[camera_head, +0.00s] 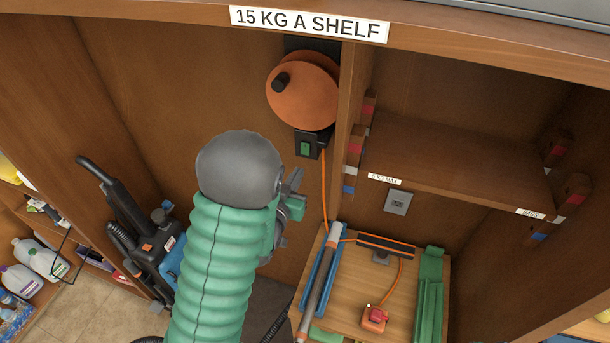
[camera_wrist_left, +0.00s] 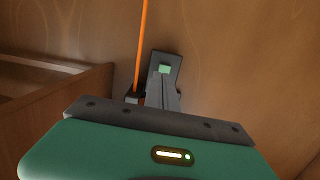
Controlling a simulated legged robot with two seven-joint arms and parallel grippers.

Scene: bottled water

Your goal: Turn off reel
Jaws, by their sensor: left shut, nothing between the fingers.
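The orange cable reel (camera_head: 302,92) is mounted on the wooden back wall. Below it hangs a black switch box with a green rocker switch (camera_head: 305,148). My left gripper (camera_head: 298,181) is shut and empty, just below and slightly left of the switch box in the head view. I cannot tell whether the fingertips touch the switch. My right gripper is not in view.
An orange cable (camera_head: 324,190) runs from the reel down to a power strip (camera_head: 385,245) on a wooden surface. A partition stands right of the reel, with a shelf (camera_head: 450,155) beyond. A vacuum cleaner (camera_head: 150,240) stands at the left.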

